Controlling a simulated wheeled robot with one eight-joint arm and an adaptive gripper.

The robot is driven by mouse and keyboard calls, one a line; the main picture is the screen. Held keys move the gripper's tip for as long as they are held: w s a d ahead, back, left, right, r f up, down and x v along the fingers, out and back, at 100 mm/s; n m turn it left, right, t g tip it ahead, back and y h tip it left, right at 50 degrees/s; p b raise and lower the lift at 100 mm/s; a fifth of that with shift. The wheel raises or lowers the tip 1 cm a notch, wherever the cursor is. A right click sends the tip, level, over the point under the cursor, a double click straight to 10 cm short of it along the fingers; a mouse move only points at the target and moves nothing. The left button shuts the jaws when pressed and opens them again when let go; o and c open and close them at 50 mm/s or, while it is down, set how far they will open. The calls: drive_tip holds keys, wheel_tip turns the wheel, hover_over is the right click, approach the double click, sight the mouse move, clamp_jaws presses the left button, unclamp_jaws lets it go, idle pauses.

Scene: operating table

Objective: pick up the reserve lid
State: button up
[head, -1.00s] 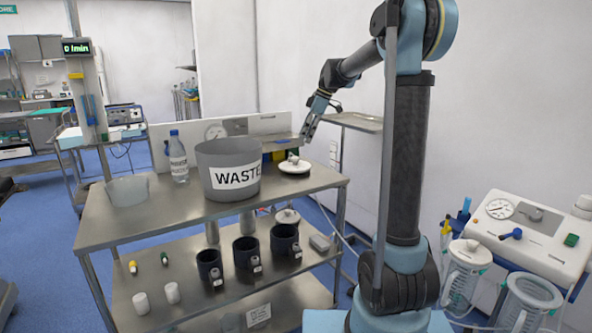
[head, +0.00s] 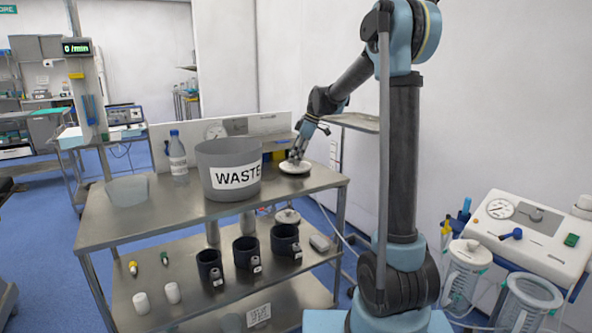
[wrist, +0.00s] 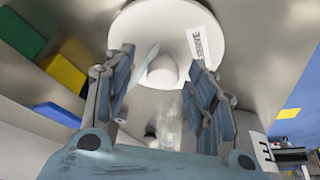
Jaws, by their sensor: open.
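The reserve lid (head: 297,169) is a round white disc lying flat on the top shelf of the steel trolley, at its right end. In the wrist view the lid (wrist: 165,22) shows a pale knob at its middle and a label that seems to read "RESERVE". My gripper (head: 297,157) points down just above the lid and hides its knob in the head view. In the wrist view my gripper (wrist: 160,62) is open, with one finger on each side of the knob. I cannot tell whether the fingers touch it.
A grey WASTE bin (head: 228,163) stands just left of the lid. A water bottle (head: 178,158) and a clear tub (head: 128,190) are further left. Several dark pots, including one (head: 285,241), are on the lower shelf. Coloured blocks (wrist: 59,71) are near the gripper.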

drive_tip(key=shift+c, duration=0.2)
drive_tip(key=c, duration=1.2)
drive_tip(key=shift+o, duration=0.2)
